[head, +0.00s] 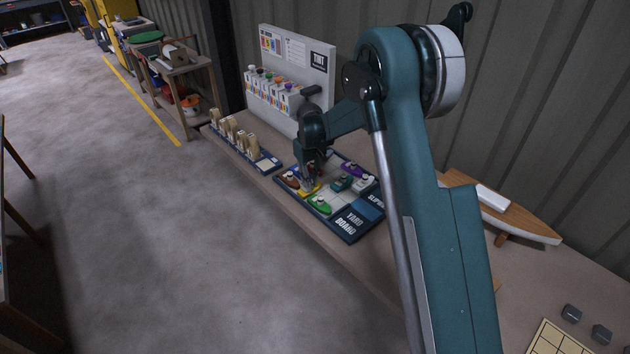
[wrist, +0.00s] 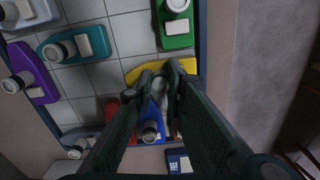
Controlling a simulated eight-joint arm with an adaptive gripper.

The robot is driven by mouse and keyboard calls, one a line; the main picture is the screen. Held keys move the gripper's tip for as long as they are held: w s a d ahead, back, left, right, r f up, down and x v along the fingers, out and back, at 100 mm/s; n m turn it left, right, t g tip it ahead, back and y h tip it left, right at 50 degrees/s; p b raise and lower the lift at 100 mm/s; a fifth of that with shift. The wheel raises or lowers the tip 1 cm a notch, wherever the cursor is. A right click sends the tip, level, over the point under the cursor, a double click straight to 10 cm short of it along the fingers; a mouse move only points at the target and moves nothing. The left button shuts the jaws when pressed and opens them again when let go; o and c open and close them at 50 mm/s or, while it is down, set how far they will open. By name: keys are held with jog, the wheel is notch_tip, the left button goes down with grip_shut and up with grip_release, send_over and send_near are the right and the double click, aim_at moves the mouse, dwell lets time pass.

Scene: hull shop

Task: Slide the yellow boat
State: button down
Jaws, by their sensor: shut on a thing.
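The yellow boat (head: 309,188) lies on the tiled yard board (head: 345,236), near its front-left edge. In the wrist view the yellow boat (wrist: 188,65) sits by the board's dark rim, partly hidden behind my fingers. My gripper (head: 308,182) reaches down over it. In the wrist view my gripper (wrist: 160,80) is shut on the yellow boat, with its fingertips close together around a pale part. The exact contact is partly hidden by the fingers.
A green boat (wrist: 178,25) and a blue boat (wrist: 152,115) lie close on either side. A red boat (wrist: 114,112), a teal boat (wrist: 75,45) and a purple boat (wrist: 32,75) share the board. Bare tiles show mid-board. A paint rack (head: 285,70) stands behind.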

jog(key=shift+s+a, duration=0.2)
jog(key=c, duration=2.3)
grip_release()
jog(key=shift+a, duration=0.1)
jog(key=shift+r, duration=0.15)
notch_tip(320, 180, up, 12)
jog(key=shift+f, duration=0.1)
